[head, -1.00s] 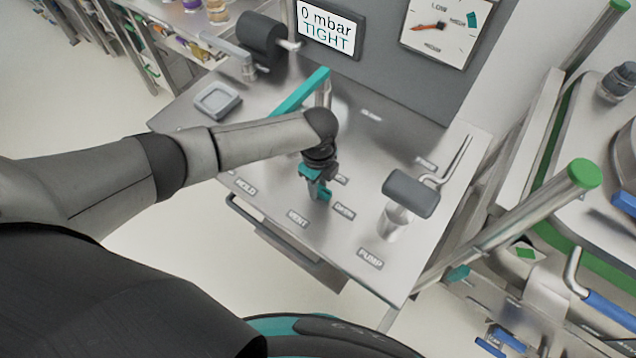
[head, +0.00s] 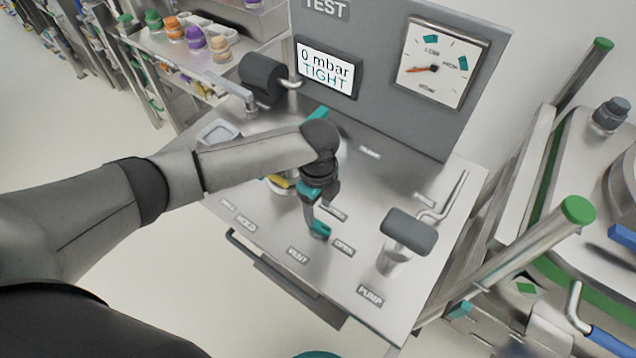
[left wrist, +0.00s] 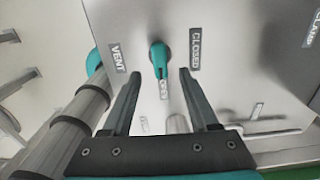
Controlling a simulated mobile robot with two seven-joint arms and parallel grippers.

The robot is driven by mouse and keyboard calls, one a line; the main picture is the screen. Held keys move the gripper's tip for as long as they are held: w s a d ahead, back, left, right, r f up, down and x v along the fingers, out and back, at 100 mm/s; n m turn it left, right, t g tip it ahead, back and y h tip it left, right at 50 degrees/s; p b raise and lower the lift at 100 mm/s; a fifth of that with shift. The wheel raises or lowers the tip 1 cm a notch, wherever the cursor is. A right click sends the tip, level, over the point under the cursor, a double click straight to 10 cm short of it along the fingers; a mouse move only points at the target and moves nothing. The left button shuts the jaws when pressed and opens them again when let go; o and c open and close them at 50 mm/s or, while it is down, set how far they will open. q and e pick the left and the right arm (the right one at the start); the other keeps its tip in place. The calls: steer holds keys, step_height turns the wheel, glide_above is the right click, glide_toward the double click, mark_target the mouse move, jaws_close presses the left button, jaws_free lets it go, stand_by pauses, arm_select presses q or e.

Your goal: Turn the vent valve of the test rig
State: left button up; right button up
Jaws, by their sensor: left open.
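The teal vent valve handle (head: 320,230) sits on the steel bench top of the test rig, near the VENT label (head: 298,255) and OPEN label (head: 343,248). In the left wrist view the handle (left wrist: 159,58) stands between the VENT label (left wrist: 117,58) and the CLOSED label (left wrist: 195,50). My left gripper (head: 312,208) points down just over the handle, partly covering it. In the left wrist view my left gripper (left wrist: 160,76) is open, with one finger on each side of the handle and gaps to both. My right gripper is out of view.
The display (head: 328,68) reads 0 mbar TIGHT, with a dial gauge (head: 436,64) beside it. A grey-handled pump crank (head: 408,231) stands to the right. A dark roller-like part (head: 263,78) stands at back left. My forearm hides part of a teal lever (head: 318,112).

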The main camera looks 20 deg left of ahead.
mark_target(318, 223)
arm_select(q)
step_height(318, 223, up, 8)
steer(key=shift+r, duration=0.2)
stand_by(0.5)
